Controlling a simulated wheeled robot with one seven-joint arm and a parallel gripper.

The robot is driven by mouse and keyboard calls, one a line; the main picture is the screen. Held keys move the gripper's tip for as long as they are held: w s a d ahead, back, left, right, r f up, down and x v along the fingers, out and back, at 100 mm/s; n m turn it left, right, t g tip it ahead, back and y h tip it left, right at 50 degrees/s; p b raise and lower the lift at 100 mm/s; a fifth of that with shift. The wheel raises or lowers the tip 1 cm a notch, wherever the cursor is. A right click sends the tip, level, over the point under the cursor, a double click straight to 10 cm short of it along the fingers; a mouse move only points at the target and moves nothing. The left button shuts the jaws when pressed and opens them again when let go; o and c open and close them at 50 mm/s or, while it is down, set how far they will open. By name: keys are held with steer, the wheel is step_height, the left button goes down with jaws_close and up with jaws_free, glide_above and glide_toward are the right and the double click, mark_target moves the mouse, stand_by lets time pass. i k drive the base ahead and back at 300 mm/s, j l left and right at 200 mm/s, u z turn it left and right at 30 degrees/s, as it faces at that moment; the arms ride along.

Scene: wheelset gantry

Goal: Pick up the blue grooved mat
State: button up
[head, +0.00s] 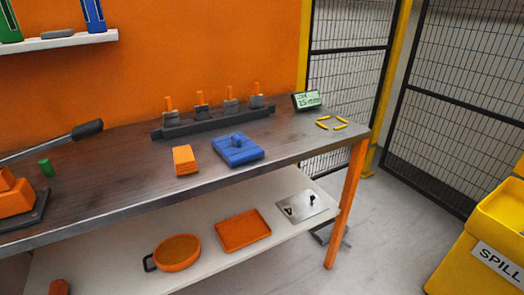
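The blue grooved mat (228,154) lies flat on the dark metal workbench, right of the bench's middle and near its front edge. A small blue knob-like piece (237,140) stands on top of it. Its grooves are too small to make out clearly. My gripper is not in view.
An orange block (184,160) stands just left of the mat. A dark rack (212,121) with orange-topped pieces runs behind it. A small display (306,100) and yellow corner marks (331,123) are at right. A dark-handled lever (87,129) is at left. The lower shelf (205,217) holds orange trays.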

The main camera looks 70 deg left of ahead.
mark_target(237, 148)
steer(key=u, duration=3.3)
steer(key=l+u, duration=0.15)
steer(key=l, duration=0.25)
